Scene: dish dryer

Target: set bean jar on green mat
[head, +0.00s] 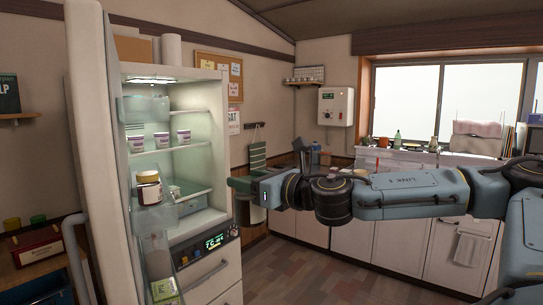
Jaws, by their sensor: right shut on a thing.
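A jar (149,187) with a pale lid, dark contents and a yellowish label stands in a clear bin on the open fridge door; I cannot read whether it holds beans. My right gripper (238,185) reaches in from the right and is at the fridge's right side, apart from this jar. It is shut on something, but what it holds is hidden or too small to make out. I cannot pick out a green mat with certainty. My left gripper is out of view.
The fridge (213,150) is open, with white tubs (161,139) on a shelf. Its door (95,150) stands at the left. A counter with a sink and bottles runs under the window. The tiled floor (285,270) is clear.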

